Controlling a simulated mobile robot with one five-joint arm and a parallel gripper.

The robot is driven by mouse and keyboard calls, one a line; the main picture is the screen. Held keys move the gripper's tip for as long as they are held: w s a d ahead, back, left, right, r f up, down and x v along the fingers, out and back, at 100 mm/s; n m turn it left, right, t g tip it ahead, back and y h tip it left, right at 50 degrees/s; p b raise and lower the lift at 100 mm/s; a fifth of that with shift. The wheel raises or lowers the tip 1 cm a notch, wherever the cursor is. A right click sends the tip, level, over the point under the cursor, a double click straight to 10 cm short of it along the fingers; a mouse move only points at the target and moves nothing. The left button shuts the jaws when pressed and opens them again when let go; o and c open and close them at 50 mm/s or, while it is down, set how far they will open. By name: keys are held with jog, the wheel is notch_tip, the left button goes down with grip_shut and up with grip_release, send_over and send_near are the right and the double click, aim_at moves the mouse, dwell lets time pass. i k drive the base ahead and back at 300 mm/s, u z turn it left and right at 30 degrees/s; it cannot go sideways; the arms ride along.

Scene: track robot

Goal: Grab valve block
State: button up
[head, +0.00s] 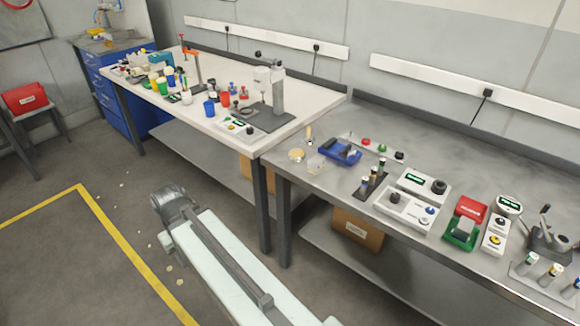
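I cannot tell for certain which thing is the valve block. One candidate is a pale strip with red, green and black knobs (368,143) at the back of the grey bench (335,190). Another is a dark block with upright levers (546,238) near the right edge. Both are small in the head view. A long pale link with a grey bar (222,256) reaches up from the bottom edge and looks like my own arm, ending in a grey motor-like part. No fingers of my gripper show.
A blue clamp-like tool (341,151), grey boxes with displays (424,184) and a red-and-green device (465,222) stand on the grey bench. A white bench (315,104) with many tools adjoins it. A cardboard box (357,229) sits underneath. The floor at left is mostly clear.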

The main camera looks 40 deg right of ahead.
aim_at(315, 164)
jog(key=u, duration=2.2)
jog(key=k, duration=0.6)
jog(key=z, duration=0.85)
